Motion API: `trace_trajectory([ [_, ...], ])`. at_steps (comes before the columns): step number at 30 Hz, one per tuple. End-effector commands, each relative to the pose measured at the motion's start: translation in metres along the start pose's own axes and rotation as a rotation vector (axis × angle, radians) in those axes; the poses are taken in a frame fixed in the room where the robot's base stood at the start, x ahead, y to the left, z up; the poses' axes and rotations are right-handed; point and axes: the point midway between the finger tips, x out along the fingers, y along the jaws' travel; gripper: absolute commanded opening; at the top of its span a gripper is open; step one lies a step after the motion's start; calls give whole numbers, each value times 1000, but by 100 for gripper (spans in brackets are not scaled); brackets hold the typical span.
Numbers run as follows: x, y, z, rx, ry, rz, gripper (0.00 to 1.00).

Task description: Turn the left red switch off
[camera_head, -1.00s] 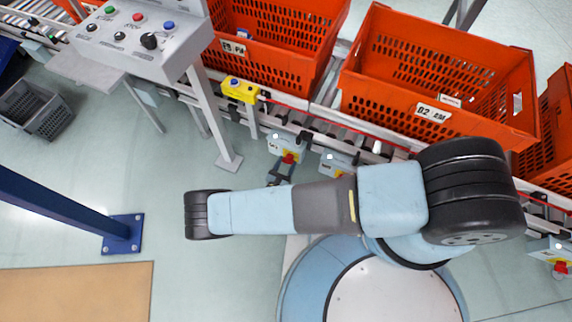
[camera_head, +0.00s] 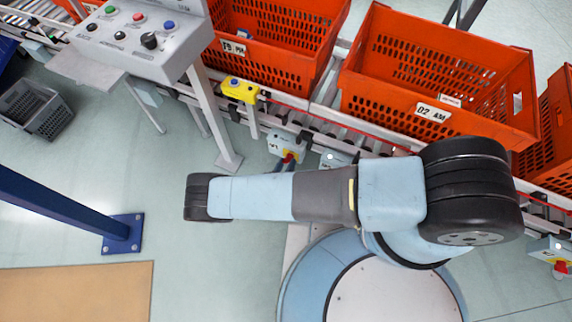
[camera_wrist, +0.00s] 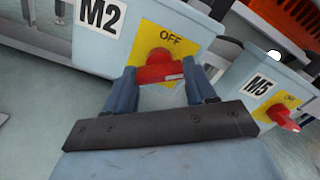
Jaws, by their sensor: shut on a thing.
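The left red switch (camera_wrist: 158,66) sits on a yellow plate marked OFF, on a grey box labelled M2 (camera_wrist: 135,40). Its red handle lies nearly level across the picture, between the two fingers of my gripper (camera_wrist: 161,72), which is shut on it. In the head view this switch (camera_head: 289,156) shows small beside the conveyor, with my fingers at it and my arm covering the ground below. A second red switch (camera_wrist: 283,117), on a yellow plate on the box labelled M5 (camera_wrist: 262,85), is to the right, apart from my gripper.
Orange totes (camera_head: 430,80) stand on the roller conveyor behind the switches. A grey control panel (camera_head: 135,35) with buttons is at upper left, and a yellow button box (camera_head: 240,90) hangs on the rail. A blue post (camera_head: 60,205) stands at left.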

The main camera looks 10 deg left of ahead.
Motion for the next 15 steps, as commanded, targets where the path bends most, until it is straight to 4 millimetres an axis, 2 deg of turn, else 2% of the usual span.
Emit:
trace_trajectory([
  [15, 0, 2, 1, -485, -1, 3, 25],
])
